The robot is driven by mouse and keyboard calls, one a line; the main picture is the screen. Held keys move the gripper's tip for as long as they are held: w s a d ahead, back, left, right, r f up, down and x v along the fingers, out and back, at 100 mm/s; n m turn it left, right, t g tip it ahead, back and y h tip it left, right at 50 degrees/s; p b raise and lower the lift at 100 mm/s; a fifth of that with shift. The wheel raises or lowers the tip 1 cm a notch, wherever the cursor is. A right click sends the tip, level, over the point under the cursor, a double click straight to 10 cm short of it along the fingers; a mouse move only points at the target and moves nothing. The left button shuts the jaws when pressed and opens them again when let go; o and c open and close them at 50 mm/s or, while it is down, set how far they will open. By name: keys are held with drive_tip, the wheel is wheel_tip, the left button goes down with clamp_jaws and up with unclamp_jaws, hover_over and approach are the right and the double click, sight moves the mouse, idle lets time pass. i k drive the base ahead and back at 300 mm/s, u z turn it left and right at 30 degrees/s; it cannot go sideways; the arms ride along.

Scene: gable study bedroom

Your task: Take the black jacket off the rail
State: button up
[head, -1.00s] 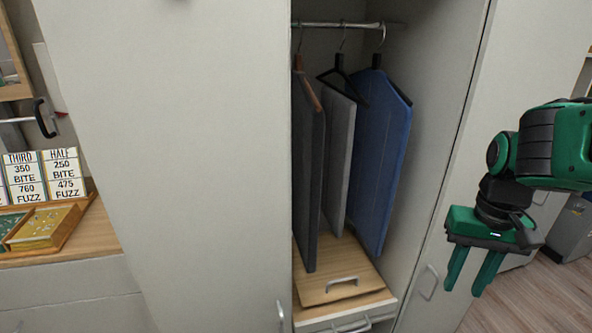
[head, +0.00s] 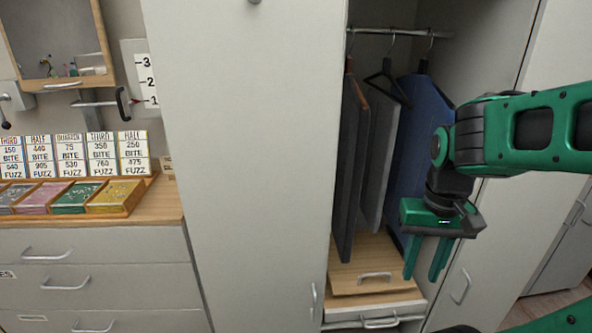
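The black jacket (head: 348,170), a dark flat garment on a wooden-toned hanger, hangs leftmost on the metal rail (head: 400,32) inside the open wardrobe. A grey garment (head: 379,150) on a black hanger hangs beside it. A blue garment (head: 412,125) hangs at the right, partly hidden behind my arm. My gripper (head: 424,268) points down in front of the wardrobe's right side, to the right of the black jacket and below the rail. Its two green fingers are apart with nothing between them.
A pale wardrobe door (head: 240,170) covers the left of the wardrobe. At left, a counter (head: 160,205) holds small trays and price cards above drawers. An opened white door or panel stands at right.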

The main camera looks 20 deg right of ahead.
sight(355, 112)
drive_tip(key=u, duration=2.1)
drive_tip(key=k, duration=2.15)
drive_tip(key=z, duration=1.15)
drive_tip(key=i, duration=1)
drive_tip(key=u, duration=0.05)
